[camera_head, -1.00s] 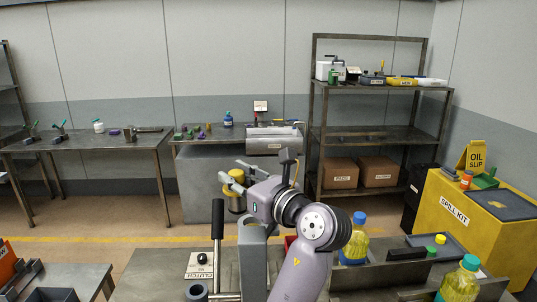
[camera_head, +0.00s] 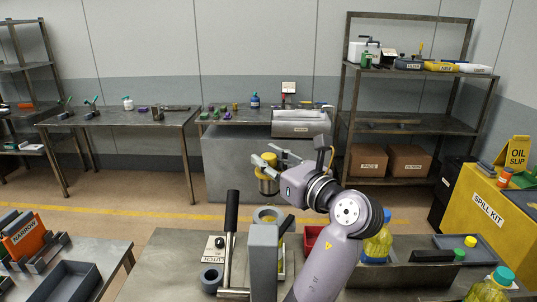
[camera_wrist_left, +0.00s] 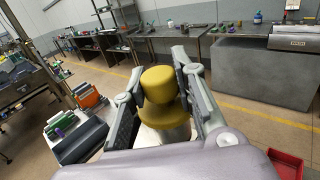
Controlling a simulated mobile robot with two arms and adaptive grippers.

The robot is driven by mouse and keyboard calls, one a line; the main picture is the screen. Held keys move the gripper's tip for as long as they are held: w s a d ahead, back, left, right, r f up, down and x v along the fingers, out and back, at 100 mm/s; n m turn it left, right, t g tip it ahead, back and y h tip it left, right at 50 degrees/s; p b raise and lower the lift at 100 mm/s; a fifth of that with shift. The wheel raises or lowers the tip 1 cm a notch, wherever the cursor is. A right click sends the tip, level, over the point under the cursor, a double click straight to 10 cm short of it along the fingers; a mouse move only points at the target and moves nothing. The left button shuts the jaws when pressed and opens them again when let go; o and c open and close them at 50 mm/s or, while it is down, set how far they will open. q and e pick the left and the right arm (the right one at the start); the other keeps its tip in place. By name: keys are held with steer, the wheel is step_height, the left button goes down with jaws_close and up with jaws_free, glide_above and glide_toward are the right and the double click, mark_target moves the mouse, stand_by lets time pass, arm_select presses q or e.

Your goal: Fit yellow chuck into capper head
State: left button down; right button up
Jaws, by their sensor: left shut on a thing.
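My left gripper (camera_head: 272,158) is shut on the yellow chuck (camera_head: 268,172), raised above the bench beyond the capper. In the left wrist view the chuck (camera_wrist_left: 160,86) is a stepped yellow piece with a pale lower part, between the two grey fingers (camera_wrist_left: 158,75). The capper stands on the near bench: a grey upright column (camera_head: 263,262), a black-handled lever (camera_head: 232,211) and a grey ring-shaped part (camera_head: 269,214) at its top, probably the head. My arm partly covers it. The chuck is apart from the capper. My right gripper is not in view.
A red bin (camera_head: 313,237) and a bottle of yellow liquid (camera_head: 378,240) stand right of the capper, near my arm. A side table with trays (camera_head: 72,283) is at left. Open floor lies beyond.

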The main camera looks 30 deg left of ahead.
mark_target(274, 186)
arm_select(q)
step_height(274, 186, down, 2)
steer(key=shift+s+f+b, duration=0.1)
steer(key=shift+s+b, duration=0.05)
steer(key=shift+b, duration=0.15)
step_height(274, 186, down, 2)
steer(key=shift+f+b, duration=0.1)
steer(key=shift+b, duration=0.2)
steer(key=shift+f, duration=0.4)
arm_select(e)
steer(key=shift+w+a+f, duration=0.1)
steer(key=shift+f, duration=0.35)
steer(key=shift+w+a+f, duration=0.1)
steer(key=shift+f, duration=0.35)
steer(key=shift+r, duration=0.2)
arm_select(q)
steer(key=shift+p, duration=0.55)
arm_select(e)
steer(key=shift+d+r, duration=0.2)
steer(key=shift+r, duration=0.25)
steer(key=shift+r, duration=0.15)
arm_select(q)
steer(key=shift+p, duration=0.6)
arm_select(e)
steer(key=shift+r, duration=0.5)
